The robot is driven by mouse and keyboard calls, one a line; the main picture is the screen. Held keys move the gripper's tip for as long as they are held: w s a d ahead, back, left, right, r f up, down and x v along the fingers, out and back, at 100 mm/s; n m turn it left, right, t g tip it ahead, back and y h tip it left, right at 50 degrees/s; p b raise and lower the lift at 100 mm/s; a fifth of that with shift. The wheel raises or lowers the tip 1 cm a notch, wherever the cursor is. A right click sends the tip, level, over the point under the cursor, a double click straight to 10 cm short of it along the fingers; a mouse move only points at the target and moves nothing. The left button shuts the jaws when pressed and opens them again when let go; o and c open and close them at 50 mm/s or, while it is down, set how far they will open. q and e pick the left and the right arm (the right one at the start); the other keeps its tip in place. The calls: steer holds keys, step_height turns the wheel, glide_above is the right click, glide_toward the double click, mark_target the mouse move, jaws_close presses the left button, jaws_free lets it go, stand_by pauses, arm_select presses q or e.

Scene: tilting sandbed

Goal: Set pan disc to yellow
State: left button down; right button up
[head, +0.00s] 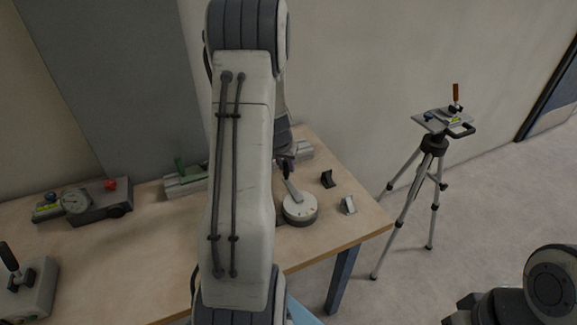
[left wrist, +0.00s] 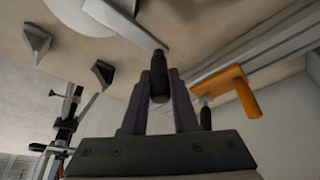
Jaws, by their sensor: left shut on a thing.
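A white pan disc (head: 300,210) with a grey rim sits near the table's right front edge. A pale lever arm (head: 293,190) runs from it up and back. In the left wrist view the lever (left wrist: 125,25) ends in a black grip (left wrist: 158,84). My left gripper (head: 286,165) is shut on this black grip, with one finger on each side, and it also shows in the left wrist view (left wrist: 160,95). My left arm covers much of the table in the head view. I cannot make out a yellow mark on the disc.
Two dark-and-grey wedge blocks (head: 327,179) (head: 348,205) stand right of the disc. A gauge device (head: 76,201) is at left. A tripod (head: 434,146) stands right of the table.

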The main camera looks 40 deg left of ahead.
arm_select(q)
steer(key=c, duration=0.7)
jaws_free()
steer(key=v, duration=1)
steer(key=shift+s+r+p, duration=0.15)
steer(key=shift+r+p, duration=0.05)
steer(key=shift+p, duration=0.2)
steer(key=s+d+r+m+g+h, duration=0.1)
steer(key=d+m, duration=0.2)
steer(key=d, duration=1)
steer(key=d+r+m+h, duration=0.1)
steer(key=d+m+h, duration=0.1)
steer(key=d, duration=1)
steer(key=s+d+m+g, duration=0.1)
steer(key=s+d+m, duration=0.1)
steer(key=s+d, duration=0.2)
steer(key=s+d+m+g, duration=0.1)
steer(key=s+d+m, duration=0.1)
steer(key=s+d, duration=0.3)
steer(key=s+d+m+g, duration=0.1)
steer(key=s+d+m, duration=0.2)
steer(key=s, duration=0.7)
steer(key=shift+s+d+r, duration=0.15)
steer(key=shift+d, duration=0.35)
steer(key=shift+s+d+r, duration=0.1)
steer(key=shift+s+d, duration=0.05)
steer(key=shift+d, duration=0.4)
